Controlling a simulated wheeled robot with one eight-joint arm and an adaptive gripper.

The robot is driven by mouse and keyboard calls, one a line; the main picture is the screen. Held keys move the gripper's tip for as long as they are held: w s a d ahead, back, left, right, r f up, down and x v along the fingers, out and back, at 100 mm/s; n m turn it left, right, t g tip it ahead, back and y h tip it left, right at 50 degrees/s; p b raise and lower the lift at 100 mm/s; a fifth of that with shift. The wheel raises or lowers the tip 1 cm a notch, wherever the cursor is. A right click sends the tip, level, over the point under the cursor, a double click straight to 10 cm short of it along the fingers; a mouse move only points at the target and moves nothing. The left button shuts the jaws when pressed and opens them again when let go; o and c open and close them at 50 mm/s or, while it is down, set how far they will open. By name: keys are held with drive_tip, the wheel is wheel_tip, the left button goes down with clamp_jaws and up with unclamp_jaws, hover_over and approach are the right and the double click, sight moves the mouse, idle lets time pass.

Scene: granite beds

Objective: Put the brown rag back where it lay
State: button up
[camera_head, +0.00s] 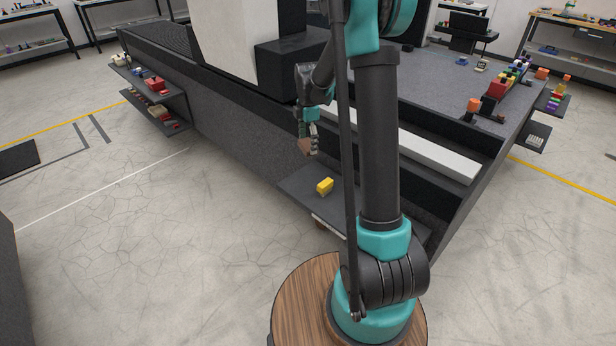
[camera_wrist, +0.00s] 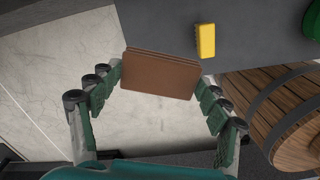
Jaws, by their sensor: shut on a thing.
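The brown rag (camera_wrist: 158,75) is a folded, layered block in the wrist view, held between the fingertips of my gripper (camera_wrist: 160,85). The green-padded fingers touch it at its left and right ends. In the head view my gripper (camera_head: 308,133) hangs beside the long granite bed, with the brown rag (camera_head: 307,147) below its fingers. Whether the rag touches anything besides the fingers cannot be told.
A yellow block (camera_head: 325,186) lies on the small shelf; it also shows in the wrist view (camera_wrist: 205,40). A green thing (camera_wrist: 313,20) shows at the wrist view's right edge. Another side shelf (camera_head: 150,90) holds red items.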

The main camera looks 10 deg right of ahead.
sight(308, 181)
wheel_tip(308, 181, down, 15)
drive_tip(key=shift+f, duration=0.15)
idle(0.4)
drive_tip(key=shift+f, duration=0.15)
drive_tip(key=o, duration=1)
